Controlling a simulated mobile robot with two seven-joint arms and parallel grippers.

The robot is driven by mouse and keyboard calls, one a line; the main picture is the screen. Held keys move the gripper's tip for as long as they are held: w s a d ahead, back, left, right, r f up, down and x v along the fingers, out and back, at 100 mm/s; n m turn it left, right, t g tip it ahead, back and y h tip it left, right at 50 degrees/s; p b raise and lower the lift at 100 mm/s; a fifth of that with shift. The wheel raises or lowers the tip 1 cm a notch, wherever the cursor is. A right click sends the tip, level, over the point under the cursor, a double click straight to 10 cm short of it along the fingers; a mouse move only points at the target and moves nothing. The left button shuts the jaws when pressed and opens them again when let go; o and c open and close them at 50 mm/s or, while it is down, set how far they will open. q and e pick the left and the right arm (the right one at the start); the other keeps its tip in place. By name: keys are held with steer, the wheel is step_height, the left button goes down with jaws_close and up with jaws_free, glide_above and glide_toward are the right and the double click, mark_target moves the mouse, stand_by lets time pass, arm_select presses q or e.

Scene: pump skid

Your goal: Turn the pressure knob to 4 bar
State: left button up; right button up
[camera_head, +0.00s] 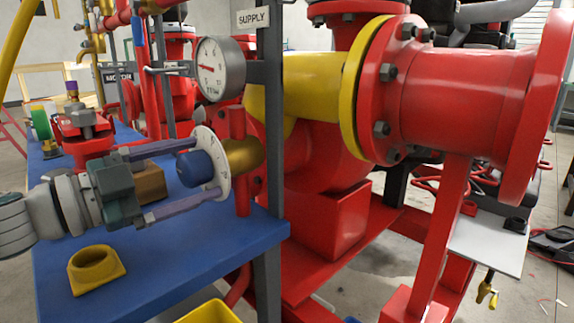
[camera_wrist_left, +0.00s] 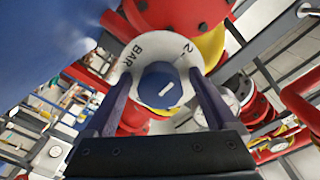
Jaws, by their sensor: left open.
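The pressure knob (camera_head: 196,168) is a blue round knob in front of a white dial plate (camera_head: 219,150) on a brass regulator body (camera_head: 243,155). My left gripper (camera_head: 205,168) comes in from the left and is open, one finger above the knob and one below it. In the left wrist view the knob (camera_wrist_left: 160,88) shows a white mark on its face and sits between the two fingers, with gaps at both sides. "BAR" and a "2" can be read on the plate there; a 4 cannot. My right gripper is not in view.
A pressure gauge (camera_head: 221,68) hangs under the SUPPLY sign (camera_head: 253,18), beside a grey post (camera_head: 270,110). A yellow ring-shaped part (camera_head: 97,270) and a brown block (camera_head: 149,184) are on the blue bench (camera_head: 180,262). Red pump piping (camera_head: 445,90) fills the right.

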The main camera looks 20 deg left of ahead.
arm_select(q)
steer(key=c, duration=1.4)
steer(key=shift+o, duration=0.2)
steer(key=shift+m, duration=0.3)
steer(key=m, duration=0.5)
steer(key=m+b, duration=0.1)
steer(key=m, duration=0.4)
steer(key=shift+r+m, duration=0.15)
steer(key=shift+m, duration=0.25)
steer(key=o, duration=1.4)
steer(key=shift+c, duration=0.2)
